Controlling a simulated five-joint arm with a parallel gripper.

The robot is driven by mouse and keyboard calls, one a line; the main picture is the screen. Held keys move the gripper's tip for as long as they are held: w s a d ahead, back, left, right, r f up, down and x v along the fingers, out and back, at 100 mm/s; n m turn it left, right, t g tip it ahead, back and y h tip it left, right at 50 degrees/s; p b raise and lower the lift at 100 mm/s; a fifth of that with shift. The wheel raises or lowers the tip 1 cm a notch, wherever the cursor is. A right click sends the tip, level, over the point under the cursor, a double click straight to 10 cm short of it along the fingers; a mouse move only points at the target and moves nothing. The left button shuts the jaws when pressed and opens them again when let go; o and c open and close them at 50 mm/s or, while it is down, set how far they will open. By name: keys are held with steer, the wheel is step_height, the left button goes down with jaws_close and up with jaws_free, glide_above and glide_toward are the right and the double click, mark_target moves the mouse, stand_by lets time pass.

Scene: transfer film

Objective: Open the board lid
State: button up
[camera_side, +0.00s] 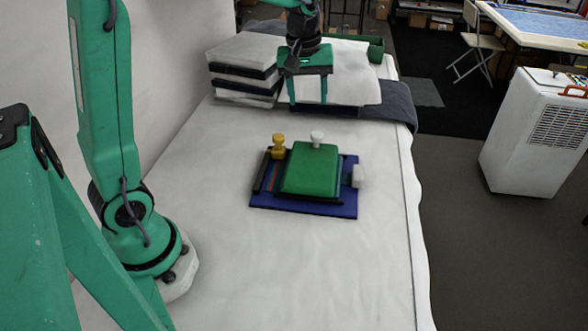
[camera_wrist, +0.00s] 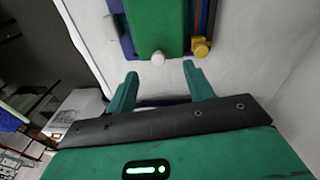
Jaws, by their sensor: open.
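The board is a blue base (camera_side: 300,206) lying on the white-covered table, with a green lid (camera_side: 311,172) shut on top. A white knob (camera_side: 317,138) stands at the lid's far edge, and a yellow knob (camera_side: 278,142) is at the far left. A white block (camera_side: 357,176) is on the right side. In the wrist view the green lid (camera_wrist: 155,25), white knob (camera_wrist: 158,58) and yellow knob (camera_wrist: 200,47) are ahead of the fingers. My gripper (camera_side: 309,103) is open and empty, above the table beyond the board, apart from it. Its two fingers also show in the wrist view (camera_wrist: 160,85).
A stack of grey-white folded pads (camera_side: 243,68) lies at the back left, and a white cushion (camera_side: 352,75) with a dark cloth (camera_side: 400,105) is behind my gripper. The table around the board is clear. A white appliance (camera_side: 535,130) stands off the table at right.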

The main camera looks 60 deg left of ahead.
mark_target(317, 134)
steer(key=w+a+f+n, duration=0.1)
steer(key=f, duration=0.1)
steer(key=w+f+n+g, duration=0.1)
steer(key=w, duration=0.1)
steer(key=w+a+f+n, duration=0.1)
steer(key=w+f, duration=0.1)
steer(key=shift+w+a+f, duration=0.25)
steer(key=shift+a+f, duration=0.1)
steer(key=shift+f, duration=0.1)
steer(key=shift+f, duration=3.8)
steer(key=shift+r, duration=0.1)
jaws_close()
